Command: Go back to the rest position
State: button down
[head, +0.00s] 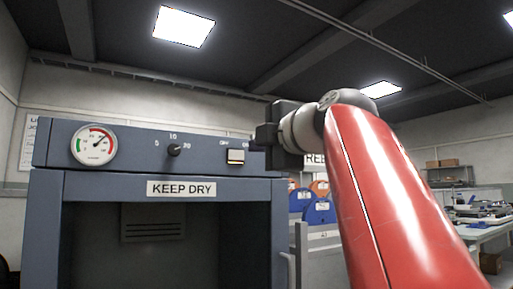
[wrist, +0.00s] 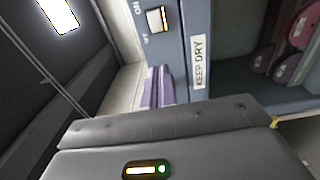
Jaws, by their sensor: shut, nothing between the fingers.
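My gripper (head: 268,134) is a dark block at the end of my red arm, raised in front of the upper right corner of a blue-grey cabinet. It is shut, with nothing seen held in it. Its fingers are hard to make out in the head view. In the wrist view the dark gripper housing (wrist: 170,140) fills the lower part, with a small lit indicator on it.
The cabinet (head: 120,188) has a gauge (head: 95,145), a knob (head: 174,150), a switch (head: 236,156) and a KEEP DRY label (head: 181,188) above an open front. Blue and orange reels (head: 319,211) stand behind my arm. A cluttered table (head: 485,232) is at right.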

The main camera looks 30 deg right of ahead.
dwell(0.3)
jog(key=s+a+f+m+g+p, duration=0.1)
jog(key=s+a+f+m+g, duration=0.3)
jog(key=f, duration=0.8)
jog(key=s+a+f+m+g+p, duration=0.15)
jog(key=f+m, duration=0.45)
jog(key=f, duration=0.7)
jog(key=s+a+f+m+g, duration=0.1)
jog(key=a+f+m+g, duration=0.3)
jog(key=f, duration=0.8)
jog(key=s+f+m+g, duration=0.1)
jog(key=s+f+m, duration=0.1)
jog(key=s+f, duration=0.2)
jog(key=s+a+f+m+g+h, duration=0.1)
jog(key=s+f, duration=0.4)
jog(key=f, duration=0.6)
jog(key=shift+a+f+m+g+p, duration=0.25)
jog(key=shift+m+g+p, duration=0.15)
jog(key=shift+m, duration=0.5)
